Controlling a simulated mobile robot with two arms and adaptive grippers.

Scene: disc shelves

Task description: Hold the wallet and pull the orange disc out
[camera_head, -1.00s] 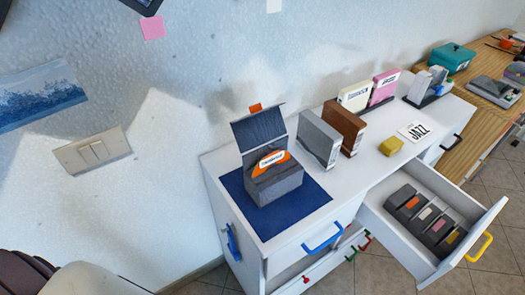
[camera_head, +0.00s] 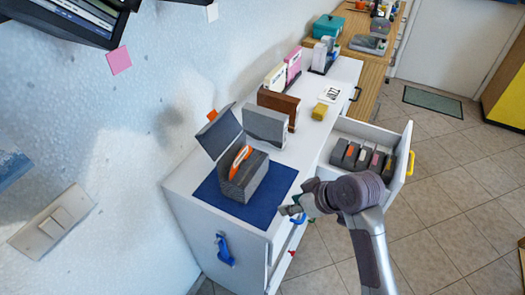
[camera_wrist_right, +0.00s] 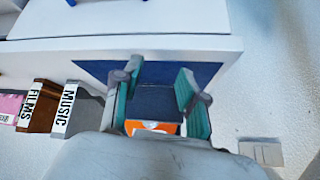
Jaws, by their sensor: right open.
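The wallet (camera_head: 241,182) is a dark grey case standing on a blue mat (camera_head: 269,206), its flap (camera_head: 216,136) tilted up. The orange disc (camera_head: 239,160) with a white label sits in it, its upper part showing. My right gripper (camera_head: 291,212) is at the mat's right edge, apart from the wallet. In the right wrist view my right gripper (camera_wrist_right: 160,75) has its teal fingers spread and empty. The orange disc (camera_wrist_right: 152,127) shows between and below them, partly hidden by the wrist housing. My left gripper is not in view.
A grey holder (camera_head: 264,126) and a brown holder (camera_head: 280,103) stand behind the wallet on the white cabinet. A yellow block (camera_head: 319,111) lies near them. An open drawer (camera_head: 399,160) with several dark cases juts out at the right. A wall switch (camera_head: 52,222) is at the left.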

